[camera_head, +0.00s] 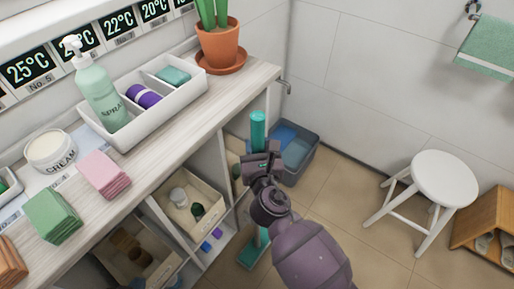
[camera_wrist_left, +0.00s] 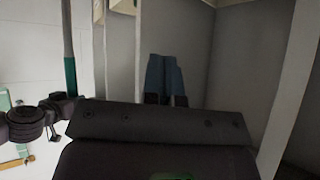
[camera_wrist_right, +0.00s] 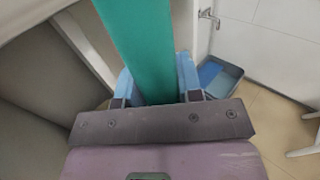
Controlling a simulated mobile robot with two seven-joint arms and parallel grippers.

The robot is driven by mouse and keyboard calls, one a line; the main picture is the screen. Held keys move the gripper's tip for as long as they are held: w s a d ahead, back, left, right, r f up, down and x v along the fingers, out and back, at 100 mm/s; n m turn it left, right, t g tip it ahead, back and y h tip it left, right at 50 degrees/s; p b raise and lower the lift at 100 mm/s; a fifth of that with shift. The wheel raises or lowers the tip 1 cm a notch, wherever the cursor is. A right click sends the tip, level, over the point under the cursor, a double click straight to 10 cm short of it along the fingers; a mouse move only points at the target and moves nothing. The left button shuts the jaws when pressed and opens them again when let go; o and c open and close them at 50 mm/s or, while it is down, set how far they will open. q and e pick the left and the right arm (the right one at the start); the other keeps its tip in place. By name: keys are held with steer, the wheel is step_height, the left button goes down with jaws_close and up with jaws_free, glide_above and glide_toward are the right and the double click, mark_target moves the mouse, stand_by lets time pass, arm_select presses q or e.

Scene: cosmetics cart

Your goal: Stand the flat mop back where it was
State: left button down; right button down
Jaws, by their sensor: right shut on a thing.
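The flat mop has a teal handle (camera_head: 258,127) and a flat teal head (camera_head: 253,251) low over the floor beside the cart. I cannot tell whether the head touches the floor. My right gripper (camera_head: 262,160) is shut on the upper handle, which stands near upright. In the right wrist view the handle (camera_wrist_right: 142,50) runs between the blue fingers (camera_wrist_right: 157,88). The left wrist view shows my left gripper (camera_wrist_left: 166,75) with its fingers together and empty, facing a grey compartment. The handle (camera_wrist_left: 70,75) shows at its left. My left gripper is outside the head view.
The cart's wooden top (camera_head: 200,115) and shelf bins (camera_head: 187,203) stand close left of the handle. A blue-grey bucket (camera_head: 297,160) sits behind it by the wall. A white stool (camera_head: 445,180) and a wooden rack (camera_head: 490,225) are at right. Floor (camera_head: 365,225) between is clear.

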steer(key=shift+f, duration=0.5)
steer(key=shift+r, duration=0.25)
steer(key=shift+f, duration=0.3)
steer(key=c, duration=0.8)
jaws_free()
steer(key=shift+r, duration=0.2)
steer(key=s, duration=0.4)
steer(key=s+d, duration=0.1)
steer(key=s, duration=0.3)
steer(key=s+d+p, duration=0.1)
steer(key=s, duration=0.3)
steer(key=shift+r, duration=0.1)
